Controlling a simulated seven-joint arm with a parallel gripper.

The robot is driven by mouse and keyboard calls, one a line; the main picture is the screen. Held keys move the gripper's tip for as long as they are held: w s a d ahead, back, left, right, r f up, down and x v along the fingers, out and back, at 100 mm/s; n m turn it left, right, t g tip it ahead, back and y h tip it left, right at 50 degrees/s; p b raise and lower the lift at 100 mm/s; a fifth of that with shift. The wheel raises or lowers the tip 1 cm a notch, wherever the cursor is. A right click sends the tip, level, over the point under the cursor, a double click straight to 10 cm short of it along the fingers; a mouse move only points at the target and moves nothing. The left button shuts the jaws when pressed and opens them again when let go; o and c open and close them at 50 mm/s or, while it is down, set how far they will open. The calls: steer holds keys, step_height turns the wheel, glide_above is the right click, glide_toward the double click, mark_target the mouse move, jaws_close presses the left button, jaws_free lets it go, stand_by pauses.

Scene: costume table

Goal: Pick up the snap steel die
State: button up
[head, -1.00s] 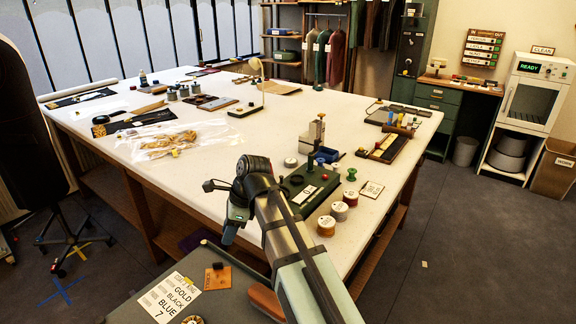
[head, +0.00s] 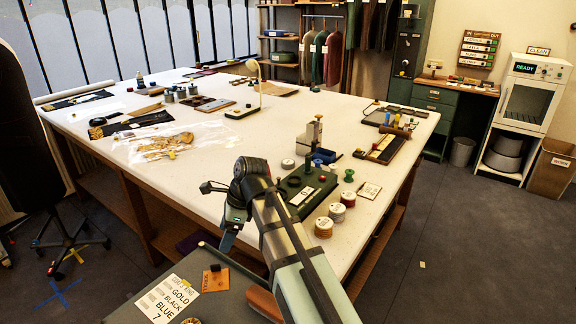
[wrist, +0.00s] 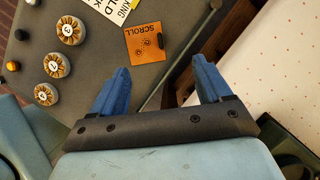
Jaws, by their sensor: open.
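My gripper (head: 228,238) hangs over the front edge of the white table, near a dark side surface. In the wrist view its two blue fingers (wrist: 158,82) are spread apart with nothing between them. Beyond them lies an orange card marked SCROLL (wrist: 146,46) with small dark marks. Several round gold-topped pieces with numbers (wrist: 57,65) lie at the left of that view. No piece can be read as the snap steel die, so I cannot tell which thing it is.
A printed card reading GOLD BLACK BLUE 7 (head: 170,299) lies on the side surface (head: 236,297). The white table (head: 220,190) holds a green press base (head: 309,188), thread spools (head: 336,211) and a clear bag of gold trim (head: 165,147). Its middle is mostly bare.

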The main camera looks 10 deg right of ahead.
steer(key=shift+o, duration=0.8)
step_height(320, 180, up, 17)
steer(key=n+t+h, duration=0.3)
steer(key=n+h, duration=0.1)
steer(key=n, duration=1.6)
glide_above(288, 162)
steer(key=s+d, duration=0.1)
step_height(288, 162, down, 14)
steer(key=shift+s+r, duration=0.1)
steer(key=shift+s, duration=0.05)
steer(key=shift+a+x, duration=0.15)
steer(key=shift+x, duration=1.1)
steer(key=shift+a+x, duration=0.15)
steer(key=shift+x, duration=1.15)
